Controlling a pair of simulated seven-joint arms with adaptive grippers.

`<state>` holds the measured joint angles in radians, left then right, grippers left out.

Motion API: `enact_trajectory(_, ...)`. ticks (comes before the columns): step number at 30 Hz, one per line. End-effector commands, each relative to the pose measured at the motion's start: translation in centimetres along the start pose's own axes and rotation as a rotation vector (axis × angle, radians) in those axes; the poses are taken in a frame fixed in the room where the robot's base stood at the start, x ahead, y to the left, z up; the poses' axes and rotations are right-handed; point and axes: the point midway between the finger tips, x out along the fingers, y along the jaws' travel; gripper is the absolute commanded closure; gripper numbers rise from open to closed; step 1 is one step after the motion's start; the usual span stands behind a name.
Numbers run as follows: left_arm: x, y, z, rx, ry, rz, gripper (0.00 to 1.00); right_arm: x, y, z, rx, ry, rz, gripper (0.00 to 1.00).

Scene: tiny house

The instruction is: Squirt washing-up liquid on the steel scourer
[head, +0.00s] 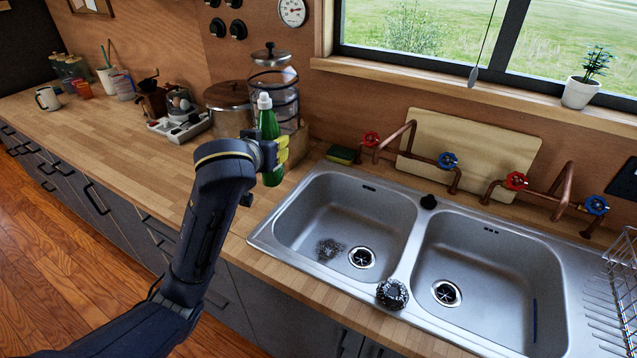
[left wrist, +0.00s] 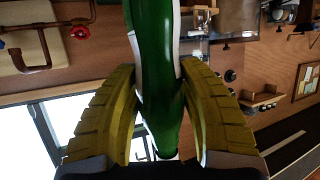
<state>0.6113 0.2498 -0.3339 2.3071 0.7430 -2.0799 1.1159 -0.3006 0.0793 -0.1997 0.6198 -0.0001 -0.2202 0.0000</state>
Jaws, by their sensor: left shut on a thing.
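A green washing-up liquid bottle (head: 268,126) with a white cap stands upright in my left gripper (head: 282,152), over the counter just left of the sink. The gripper's yellow fingers are shut on the bottle. In the left wrist view, the green bottle (left wrist: 157,60) runs between the two ribbed yellow fingers (left wrist: 160,95). My right gripper is not in view.
A sponge (head: 341,154), copper taps (head: 405,150) and a leaning board (head: 465,150) are behind. A glass jar (head: 285,85) and pot (head: 228,108) stand behind the bottle. The left counter's front is clear.

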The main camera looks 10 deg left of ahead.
Motion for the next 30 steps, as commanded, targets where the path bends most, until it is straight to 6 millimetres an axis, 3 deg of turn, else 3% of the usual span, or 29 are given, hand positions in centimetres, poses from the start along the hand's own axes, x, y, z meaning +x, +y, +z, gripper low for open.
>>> enact_trajectory(5,-0.5,3.8,2.4,0.029,-0.001,0.081,1.0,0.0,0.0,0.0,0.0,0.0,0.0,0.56)
enact_trajectory(13,-3.0,12.5,7.5,0.108,-0.001,0.276,1.0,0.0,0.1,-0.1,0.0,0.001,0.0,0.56)
enact_trajectory(21,-7.7,21.0,11.8,0.19,0.001,0.477,1.0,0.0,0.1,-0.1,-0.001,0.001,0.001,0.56)
enact_trajectory(30,-13.1,27.6,14.4,0.261,0.002,0.645,1.0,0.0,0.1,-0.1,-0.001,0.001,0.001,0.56)
